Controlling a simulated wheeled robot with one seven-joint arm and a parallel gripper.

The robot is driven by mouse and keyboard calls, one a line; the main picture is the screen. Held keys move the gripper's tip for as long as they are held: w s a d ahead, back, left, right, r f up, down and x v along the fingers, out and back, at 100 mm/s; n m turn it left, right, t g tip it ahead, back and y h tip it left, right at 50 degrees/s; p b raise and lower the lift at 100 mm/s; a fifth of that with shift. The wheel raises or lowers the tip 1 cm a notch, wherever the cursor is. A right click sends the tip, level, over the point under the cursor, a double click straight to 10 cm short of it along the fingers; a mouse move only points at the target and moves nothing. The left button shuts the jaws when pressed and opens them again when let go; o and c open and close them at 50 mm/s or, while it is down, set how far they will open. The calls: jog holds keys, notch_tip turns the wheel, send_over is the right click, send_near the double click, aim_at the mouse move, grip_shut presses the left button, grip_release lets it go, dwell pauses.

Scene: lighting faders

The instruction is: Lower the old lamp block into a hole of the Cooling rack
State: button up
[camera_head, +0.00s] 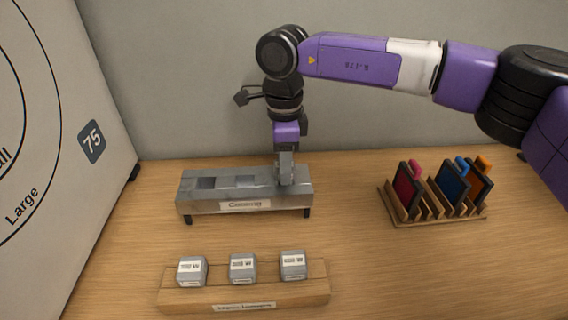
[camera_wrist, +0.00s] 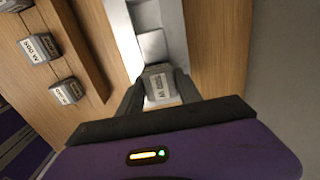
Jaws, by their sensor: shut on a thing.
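The grey Cooling rack (camera_head: 245,205) stands on short dark legs on the table, with two empty square holes visible in its left and middle top. My gripper (camera_head: 285,176) points down at the rack's right end. In the wrist view my gripper (camera_wrist: 160,92) is shut on the old lamp block (camera_wrist: 160,86), a grey block with a white printed label, one finger on each side. The block is over or partly in the right-end hole; its depth is hard to tell. The rack (camera_wrist: 125,35) extends beyond the block in the wrist view.
A wooden holder (camera_head: 245,297) in front carries three grey labelled blocks, one of them the middle block (camera_head: 243,268). A slotted wooden rack (camera_head: 437,217) with coloured plates stands to the right. A large white dial panel (camera_head: 50,130) stands at left; a grey wall is behind.

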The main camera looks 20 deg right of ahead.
jog(key=shift+f, duration=0.25)
jog(key=o, duration=1.3)
jog(key=shift+o, duration=0.3)
jog(key=o, duration=0.6)
jog(key=shift+c, duration=0.2)
jog(key=shift+r, duration=0.1)
jog(key=shift+r+p, duration=2.4)
jog(key=shift+r, duration=1.55)
